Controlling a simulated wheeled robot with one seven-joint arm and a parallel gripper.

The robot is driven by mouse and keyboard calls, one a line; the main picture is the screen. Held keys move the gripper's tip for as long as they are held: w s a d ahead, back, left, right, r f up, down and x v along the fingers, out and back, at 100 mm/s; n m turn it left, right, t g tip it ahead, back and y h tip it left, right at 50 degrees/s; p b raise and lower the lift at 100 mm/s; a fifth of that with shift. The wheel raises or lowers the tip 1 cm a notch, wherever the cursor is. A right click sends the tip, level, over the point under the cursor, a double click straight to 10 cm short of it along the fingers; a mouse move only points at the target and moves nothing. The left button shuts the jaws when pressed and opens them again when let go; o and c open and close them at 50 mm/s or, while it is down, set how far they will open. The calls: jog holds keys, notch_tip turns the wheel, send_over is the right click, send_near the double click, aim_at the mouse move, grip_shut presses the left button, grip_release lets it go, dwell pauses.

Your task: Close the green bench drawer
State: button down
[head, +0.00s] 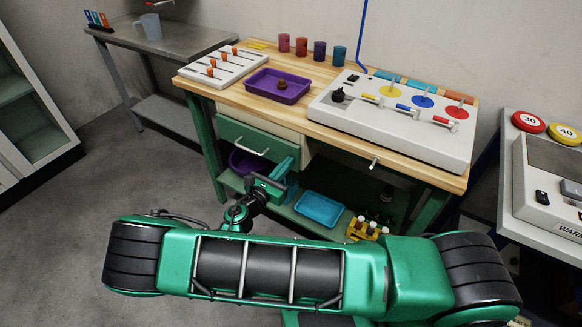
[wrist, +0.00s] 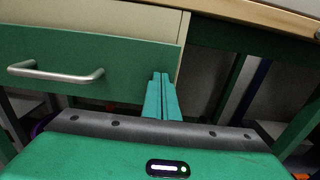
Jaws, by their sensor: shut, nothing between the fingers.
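The bench drawer has a green front (head: 232,130) with a pale bar handle (head: 251,146), under the left part of the wooden bench top. In the wrist view the drawer front (wrist: 120,62) fills the upper left, with its handle (wrist: 55,73) left of my fingers. A cream cabinet frame shows above it and at its right edge. I cannot tell whether a small gap stands behind the front. My gripper (head: 286,170) is shut and empty, near the front's lower right corner. In the wrist view its fingertips (wrist: 160,76) overlap that corner; contact is unclear.
On the bench top are a purple tray (head: 262,97), a white switch panel (head: 390,143) and several cups. The shelf below holds a blue tray (head: 320,209) and a purple bin (head: 243,165). A table with a grey device (head: 545,190) stands at right.

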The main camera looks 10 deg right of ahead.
jog(key=shift+w+d+r, duration=0.1)
jog(key=shift+w+d, duration=0.15)
jog(key=shift+d, duration=0.15)
jog(key=v, duration=1.5)
